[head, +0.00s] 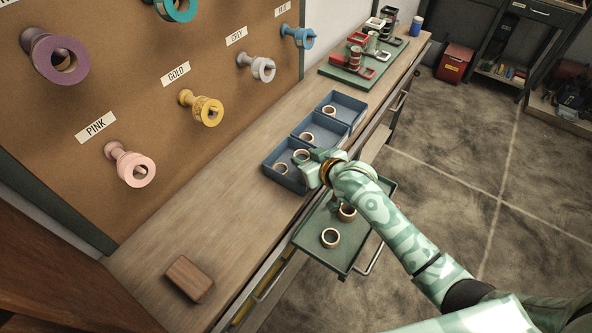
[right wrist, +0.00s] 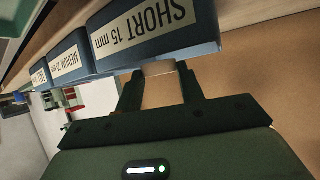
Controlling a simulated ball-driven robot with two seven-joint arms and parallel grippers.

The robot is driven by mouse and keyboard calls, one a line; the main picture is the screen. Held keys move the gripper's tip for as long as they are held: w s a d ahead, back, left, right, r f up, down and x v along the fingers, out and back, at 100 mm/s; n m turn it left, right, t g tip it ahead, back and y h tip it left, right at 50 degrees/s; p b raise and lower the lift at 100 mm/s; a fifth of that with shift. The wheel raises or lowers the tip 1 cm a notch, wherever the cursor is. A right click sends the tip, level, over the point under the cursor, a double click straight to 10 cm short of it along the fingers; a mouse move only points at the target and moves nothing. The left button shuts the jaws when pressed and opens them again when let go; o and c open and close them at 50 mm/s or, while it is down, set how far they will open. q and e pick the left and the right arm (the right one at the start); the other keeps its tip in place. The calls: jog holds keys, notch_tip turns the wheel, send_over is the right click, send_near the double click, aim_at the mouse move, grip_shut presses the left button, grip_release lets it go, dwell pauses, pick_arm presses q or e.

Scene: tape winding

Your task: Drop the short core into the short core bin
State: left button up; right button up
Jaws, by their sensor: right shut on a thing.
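My right gripper (head: 309,166) is at the right-hand wall of the nearest blue bin. In the right wrist view its fingers (right wrist: 160,88) are shut on a tan ring-shaped core (right wrist: 158,68), just beside the bin labelled SHORT 15 mm (right wrist: 150,35). That short core bin also shows in the head view (head: 267,167). My left gripper is out of view.
The medium bin (head: 343,146) and a farther bin (head: 357,108) stand behind, each with one core. A green tray (head: 313,245) below the bench edge holds two cores (head: 330,238). A wooden block (head: 190,279) lies on the bench. Tape rolls hang on the pegboard.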

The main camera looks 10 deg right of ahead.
jog(key=shift+r, duration=0.1)
jog(key=o, duration=1)
jog(key=p+v, duration=0.5)
jog(key=v, duration=1.1)
jog(key=shift+p, duration=0.4)
jog(key=shift+s+r, duration=0.1)
jog(key=shift+s, duration=0.05)
